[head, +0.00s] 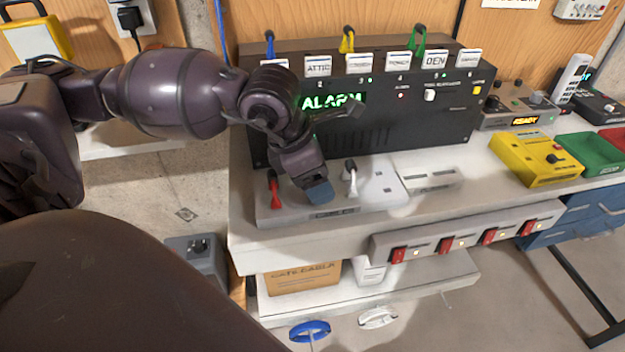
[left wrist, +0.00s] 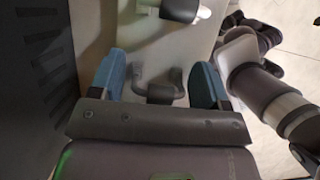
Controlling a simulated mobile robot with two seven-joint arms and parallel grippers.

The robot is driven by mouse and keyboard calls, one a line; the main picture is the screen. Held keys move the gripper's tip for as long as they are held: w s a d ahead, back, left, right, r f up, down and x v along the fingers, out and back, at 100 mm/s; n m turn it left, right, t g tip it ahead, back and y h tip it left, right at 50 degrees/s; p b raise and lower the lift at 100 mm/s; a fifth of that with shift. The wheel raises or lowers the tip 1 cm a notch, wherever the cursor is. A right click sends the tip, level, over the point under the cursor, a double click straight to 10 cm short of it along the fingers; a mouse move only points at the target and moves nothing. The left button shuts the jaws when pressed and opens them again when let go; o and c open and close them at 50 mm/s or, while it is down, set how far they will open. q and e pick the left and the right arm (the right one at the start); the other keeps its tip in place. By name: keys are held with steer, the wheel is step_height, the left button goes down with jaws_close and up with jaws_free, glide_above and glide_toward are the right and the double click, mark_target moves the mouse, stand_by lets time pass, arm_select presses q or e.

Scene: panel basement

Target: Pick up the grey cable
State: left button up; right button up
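My left gripper (head: 318,192) reaches down over a grey dock (head: 290,208) at the front of the white bench. In the left wrist view its two blue fingertips (left wrist: 158,82) are apart. A dark grey piece (left wrist: 160,92), apparently the end of the grey cable, lies between them, with gaps at both sides. In the head view this piece is hidden behind the gripper. A red plug (head: 273,190) stands in the dock left of the gripper, and a white plug (head: 350,178) stands close on its right. My right gripper is not in view.
A black alarm panel (head: 420,110) with labelled sockets and blue, yellow and green cables stands close behind my left gripper. A power strip (head: 468,232) runs along the bench front. A yellow box (head: 538,160) and green tray (head: 590,153) stand at the right.

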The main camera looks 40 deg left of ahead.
arm_select(q)
steer(key=c, duration=0.5)
steer(key=shift+c, duration=0.2)
steer(key=shift+r, duration=0.6)
step_height(320, 180, up, 19)
steer(key=p, duration=0.2)
